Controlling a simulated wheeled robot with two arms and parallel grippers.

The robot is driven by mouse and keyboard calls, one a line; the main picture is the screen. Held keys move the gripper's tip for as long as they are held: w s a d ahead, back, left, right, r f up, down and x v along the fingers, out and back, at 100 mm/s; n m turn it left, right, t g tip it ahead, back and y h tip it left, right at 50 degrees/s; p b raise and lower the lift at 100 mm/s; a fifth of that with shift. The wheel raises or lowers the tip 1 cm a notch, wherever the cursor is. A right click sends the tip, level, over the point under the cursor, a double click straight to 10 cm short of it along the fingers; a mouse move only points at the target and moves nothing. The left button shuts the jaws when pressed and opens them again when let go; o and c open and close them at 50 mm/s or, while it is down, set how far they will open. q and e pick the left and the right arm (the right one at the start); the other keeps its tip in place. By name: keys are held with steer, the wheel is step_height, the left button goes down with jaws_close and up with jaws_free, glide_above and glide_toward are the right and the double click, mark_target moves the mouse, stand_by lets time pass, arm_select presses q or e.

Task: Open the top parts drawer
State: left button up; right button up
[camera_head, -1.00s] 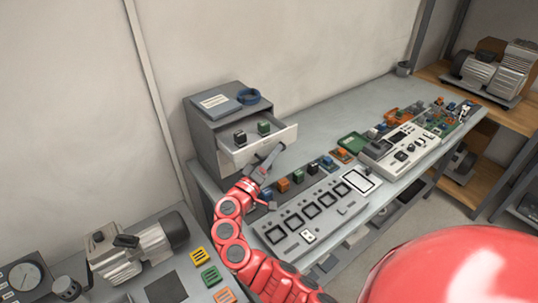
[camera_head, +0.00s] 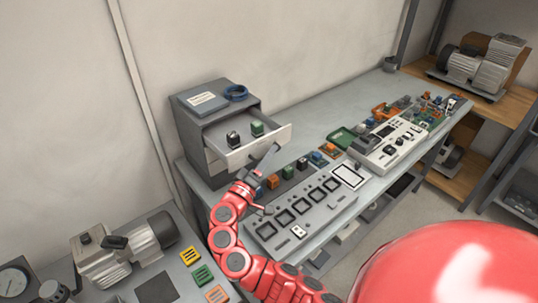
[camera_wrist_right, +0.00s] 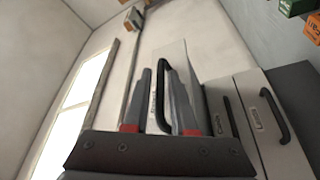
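The grey parts cabinet (camera_head: 192,122) stands at the back left of the bench. Its top drawer (camera_head: 262,146) is pulled well out, with a black part (camera_head: 233,139) and a green part (camera_head: 257,129) inside. My right gripper (camera_head: 270,157) is at the front of this drawer. In the right wrist view the black handle (camera_wrist_right: 163,85) lies between the fingers of my right gripper (camera_wrist_right: 160,72). Gaps show on both sides of the handle, so the fingers look open around it. A lower drawer (camera_wrist_right: 252,118) with its own handle appears shut. My left gripper is out of view.
A grey panel with square frames (camera_head: 307,212) and a row of small coloured blocks (camera_head: 287,172) lie on the bench near my right arm. A white instrument (camera_head: 388,150) stands farther right. A motor (camera_head: 125,248) sits on the near left bench.

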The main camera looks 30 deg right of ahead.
steer(key=b+v, duration=0.5)
steer(key=v, duration=1.2)
steer(key=shift+b, duration=0.35)
steer(key=shift+s+a, duration=0.1)
